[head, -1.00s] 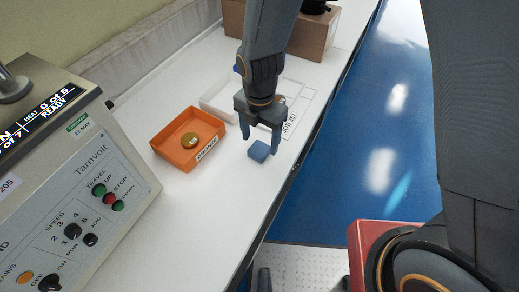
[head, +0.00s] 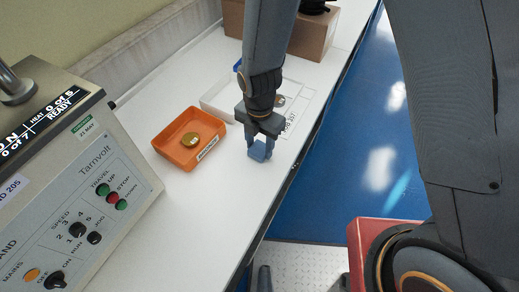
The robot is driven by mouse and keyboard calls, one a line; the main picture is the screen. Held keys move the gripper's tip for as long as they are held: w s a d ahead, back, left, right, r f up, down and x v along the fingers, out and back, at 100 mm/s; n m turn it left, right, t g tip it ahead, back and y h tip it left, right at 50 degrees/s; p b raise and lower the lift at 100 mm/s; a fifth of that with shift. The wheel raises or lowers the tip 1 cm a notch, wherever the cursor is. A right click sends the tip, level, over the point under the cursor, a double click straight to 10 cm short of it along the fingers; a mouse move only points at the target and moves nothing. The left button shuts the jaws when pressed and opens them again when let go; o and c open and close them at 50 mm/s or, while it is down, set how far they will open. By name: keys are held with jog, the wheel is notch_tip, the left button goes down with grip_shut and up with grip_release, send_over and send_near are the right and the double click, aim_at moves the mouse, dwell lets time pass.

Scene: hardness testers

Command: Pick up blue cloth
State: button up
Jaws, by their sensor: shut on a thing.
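The blue cloth (head: 259,154) is a small folded block on the white bench, right of the orange tray. My gripper (head: 260,148) points down over it, with its two blue-grey fingers shut on the cloth's sides. The cloth is partly hidden between the fingers. It is at or very near the bench surface; I cannot tell whether it is lifted.
A white tray (head: 215,101) and a labelled sheet (head: 298,103) lie behind my gripper. The Tarnvolt tester (head: 85,190) stands at left, a cardboard box (head: 312,38) at the back. The bench (head: 200,220) is clear in front.

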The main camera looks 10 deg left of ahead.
aim_at(260, 148)
notch_tip(260, 148, up, 10)
jog(key=b, duration=0.2)
dwell(0.6)
jog(key=shift+o, duration=0.9)
jog(key=shift+d, duration=0.1)
jog(key=shift+c, duration=0.5)
